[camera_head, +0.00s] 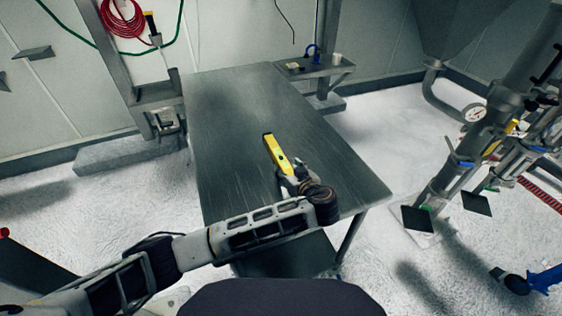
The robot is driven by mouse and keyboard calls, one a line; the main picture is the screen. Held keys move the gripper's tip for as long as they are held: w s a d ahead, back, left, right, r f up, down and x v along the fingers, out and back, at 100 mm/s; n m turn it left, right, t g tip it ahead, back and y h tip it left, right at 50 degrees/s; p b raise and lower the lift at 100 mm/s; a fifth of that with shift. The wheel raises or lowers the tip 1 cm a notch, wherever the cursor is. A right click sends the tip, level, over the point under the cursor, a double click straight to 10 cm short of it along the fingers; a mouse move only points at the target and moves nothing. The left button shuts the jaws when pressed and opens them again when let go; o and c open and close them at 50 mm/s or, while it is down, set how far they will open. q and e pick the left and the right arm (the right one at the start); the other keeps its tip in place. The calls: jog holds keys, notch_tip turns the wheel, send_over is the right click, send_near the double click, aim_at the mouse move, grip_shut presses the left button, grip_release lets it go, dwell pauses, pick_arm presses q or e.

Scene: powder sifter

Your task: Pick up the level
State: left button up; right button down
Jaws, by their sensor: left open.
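A yellow level (275,149) lies on the dark metal table (235,110), near the middle of its top, slanting toward the front right. My left gripper (289,174) is at the near end of the level, over the table. Its jaws are open around or just above that end; I cannot tell whether they touch it. The near tip of the level is partly hidden by the gripper. My right gripper does not show.
A small side shelf (315,68) with a blue item and a cup stands behind the table. Steel piping with a gauge (474,113) stands at the right. A red hose (123,18) hangs at the upper left. The table's far half is clear.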

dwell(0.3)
pick_arm(q)
grip_shut()
dwell(0.3)
jog(key=shift+r, duration=0.1)
notch_tip(320, 180, up, 10)
dwell(0.6)
dwell(0.4)
